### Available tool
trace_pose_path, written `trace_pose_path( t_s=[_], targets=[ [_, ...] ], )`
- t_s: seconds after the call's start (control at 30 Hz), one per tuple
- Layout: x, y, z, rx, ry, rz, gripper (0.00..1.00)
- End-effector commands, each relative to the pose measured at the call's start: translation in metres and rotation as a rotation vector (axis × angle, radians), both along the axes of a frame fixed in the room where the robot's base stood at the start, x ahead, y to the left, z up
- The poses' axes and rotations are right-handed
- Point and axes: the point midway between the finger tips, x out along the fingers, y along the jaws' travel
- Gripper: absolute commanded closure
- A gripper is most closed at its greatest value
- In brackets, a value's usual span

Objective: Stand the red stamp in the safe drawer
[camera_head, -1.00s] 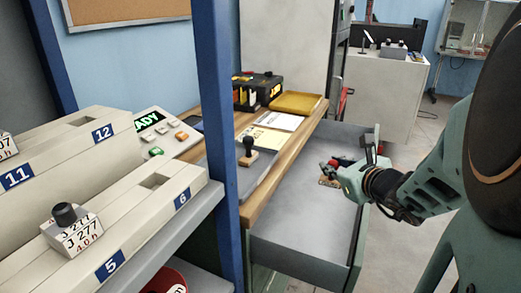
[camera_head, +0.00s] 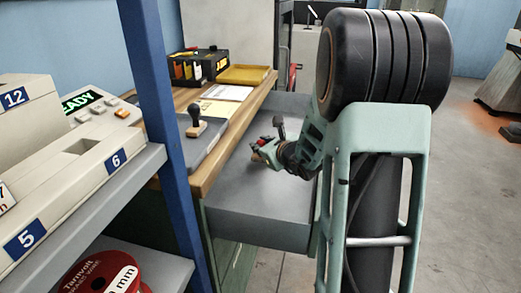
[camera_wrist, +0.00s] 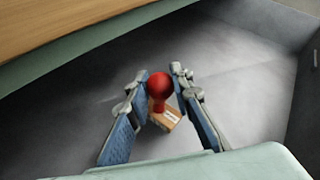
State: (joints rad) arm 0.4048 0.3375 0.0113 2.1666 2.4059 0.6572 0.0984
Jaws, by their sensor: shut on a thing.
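My gripper (camera_wrist: 164,97) is shut on the red stamp, with a finger on either side of it. The red stamp (camera_wrist: 160,88) has a round red knob and a wooden base with a pale label. It also shows small in the head view (camera_head: 262,140), partly hidden by the gripper. The grey drawer (camera_head: 255,222) stands pulled out from the bench, and its bare grey floor shows around the stamp in the wrist view. The stamp is over or inside the drawer; whether its base touches the floor I cannot tell.
A black-handled stamp (camera_head: 195,118) stands on a grey mat on the wooden bench (camera_head: 212,165). A black box (camera_head: 198,66) and a yellow tray (camera_head: 243,74) are farther back. A blue post (camera_head: 160,110) and shelf with numbered blocks are at left. The drawer floor looks otherwise clear.

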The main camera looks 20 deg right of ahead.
Motion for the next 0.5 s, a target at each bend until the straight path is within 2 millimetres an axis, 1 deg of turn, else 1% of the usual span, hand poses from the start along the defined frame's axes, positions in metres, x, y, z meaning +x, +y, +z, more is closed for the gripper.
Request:
trace_pose_path(
  t_s=[0.03,0.27,0.43,0.47,0.5],
  targets=[
    [0.0001,0.0000,-0.0087,0.000,0.000,0.000,1.00],
    [0.0001,-0.0001,-0.0077,-0.002,-0.003,0.001,1.00],
    [0.0000,-0.0001,-0.0121,-0.002,-0.002,0.000,1.00],
    [0.0000,0.0000,-0.0110,-0.002,-0.002,0.000,0.78],
    [-0.0001,-0.0001,-0.0104,-0.002,-0.002,0.000,0.73]
  ],
)
